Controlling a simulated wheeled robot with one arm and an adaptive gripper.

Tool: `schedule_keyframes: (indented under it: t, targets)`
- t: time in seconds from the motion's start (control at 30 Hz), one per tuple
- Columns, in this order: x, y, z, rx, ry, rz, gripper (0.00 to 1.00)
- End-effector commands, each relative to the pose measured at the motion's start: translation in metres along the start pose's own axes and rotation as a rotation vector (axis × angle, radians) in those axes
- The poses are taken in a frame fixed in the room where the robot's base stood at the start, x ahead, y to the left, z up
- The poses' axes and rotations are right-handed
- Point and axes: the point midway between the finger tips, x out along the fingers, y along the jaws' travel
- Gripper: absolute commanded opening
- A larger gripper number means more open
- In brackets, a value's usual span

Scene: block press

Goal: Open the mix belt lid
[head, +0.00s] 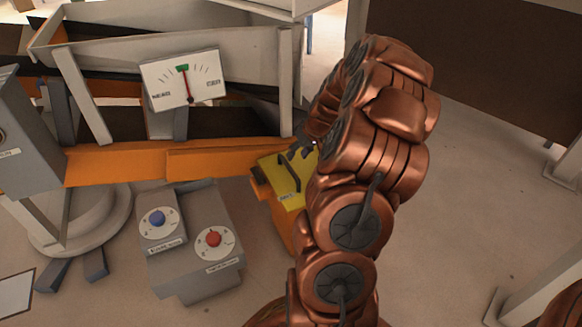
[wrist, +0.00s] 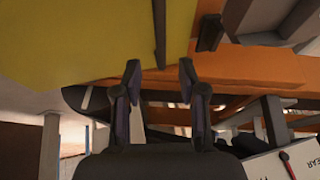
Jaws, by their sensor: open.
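The yellow lid (head: 270,168) sits on an orange box at the right end of the orange belt frame and looks closed. A dark bar handle (head: 289,172) runs across it; the label below the handle is too small to read. My gripper (head: 300,151) is at the lid's far right edge, partly hidden by my arm. In the wrist view the yellow lid (wrist: 90,40) fills the upper left, with the handle (wrist: 160,30) ahead of my gripper (wrist: 160,72). The two fingers are apart with nothing between them. I cannot tell whether they touch the lid.
A grey control box (head: 192,245) with a blue and a red knob stands left of the lid. A dial gauge (head: 183,80) is mounted on the grey hopper frame behind. A grey post foot (head: 510,305) stands at lower right. The floor (head: 455,190) right of my arm is clear.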

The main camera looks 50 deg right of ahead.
Motion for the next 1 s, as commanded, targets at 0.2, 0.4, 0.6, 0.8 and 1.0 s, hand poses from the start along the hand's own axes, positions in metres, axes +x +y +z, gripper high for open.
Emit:
schedule_keyframes:
  t: [0.2, 0.4, 0.6, 0.8, 1.0]
  targets:
    - [0.032, -0.001, 0.002, 0.0, -0.005, -0.004, 0.41]
    - [0.06, -0.001, 0.002, 0.0, -0.004, -0.003, 0.41]
    - [0.069, -0.002, 0.001, 0.0, -0.001, -0.002, 0.41]
    - [0.068, -0.001, 0.0, 0.0, -0.001, -0.002, 0.4]
    - [0.068, -0.001, 0.001, 0.0, -0.001, -0.002, 0.19]
